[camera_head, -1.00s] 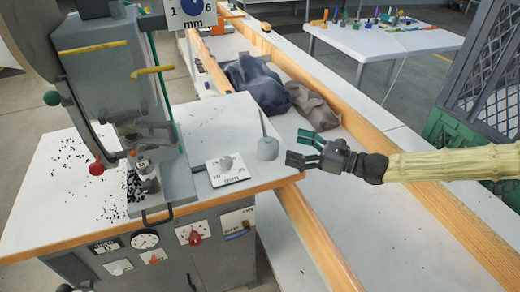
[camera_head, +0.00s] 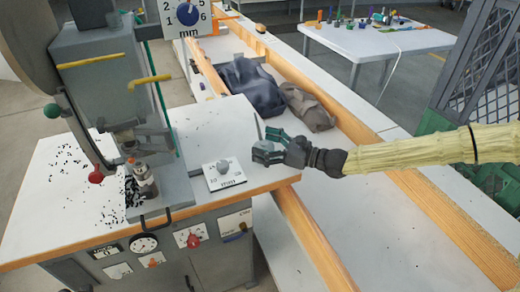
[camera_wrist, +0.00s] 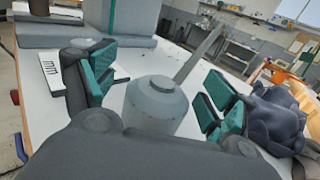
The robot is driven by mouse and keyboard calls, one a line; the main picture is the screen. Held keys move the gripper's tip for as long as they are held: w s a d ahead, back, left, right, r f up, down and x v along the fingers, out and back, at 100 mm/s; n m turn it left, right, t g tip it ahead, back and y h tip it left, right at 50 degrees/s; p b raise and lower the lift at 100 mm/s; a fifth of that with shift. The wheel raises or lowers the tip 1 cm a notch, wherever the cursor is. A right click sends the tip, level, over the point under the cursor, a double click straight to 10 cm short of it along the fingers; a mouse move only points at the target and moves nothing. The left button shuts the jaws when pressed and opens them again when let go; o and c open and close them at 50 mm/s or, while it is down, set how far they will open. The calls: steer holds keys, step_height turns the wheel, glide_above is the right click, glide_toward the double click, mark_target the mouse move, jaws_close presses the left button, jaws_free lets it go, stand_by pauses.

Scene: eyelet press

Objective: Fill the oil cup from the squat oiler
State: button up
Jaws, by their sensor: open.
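The squat grey oiler (camera_wrist: 157,104) stands upright on the white bench top in the wrist view, its thin spout leaning up to the right. In the head view only its spout (camera_head: 258,127) clearly shows; my gripper hides most of its body. My gripper (camera_head: 268,147) is open at the bench's right edge. In the wrist view its green-padded fingers are on either side of the oiler, with gaps visible beside its body. I cannot tell for sure which part is the oil cup. A small metal cylinder (camera_head: 145,180) sits at the foot of the press.
The eyelet press (camera_head: 105,85) stands left on the bench (camera_head: 60,215), with black eyelets scattered around. A white dial plate (camera_head: 223,173) lies just left of my gripper. Dark cloths (camera_head: 252,85) lie in the wood-edged trough behind. A green crate (camera_head: 432,123) stands at right.

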mark_target(263, 147)
steer(key=c, duration=1.2)
steer(key=shift+r, duration=0.55)
steer(key=shift+s+a+r+b, duration=0.1)
steer(key=shift+s+r+b, duration=0.25)
steer(key=shift+r, duration=0.25)
steer(key=shift+s+r+b, duration=0.2)
steer(key=shift+r+b, duration=0.1)
steer(key=shift+r, duration=0.3)
steer(key=s, duration=0.5)
steer(key=s+r+b, duration=0.1)
steer(key=s, duration=0.4)
steer(key=s+a, duration=0.1)
steer(key=s, duration=0.3)
steer(key=shift+s+r, duration=0.3)
steer(key=shift+s, duration=0.1)
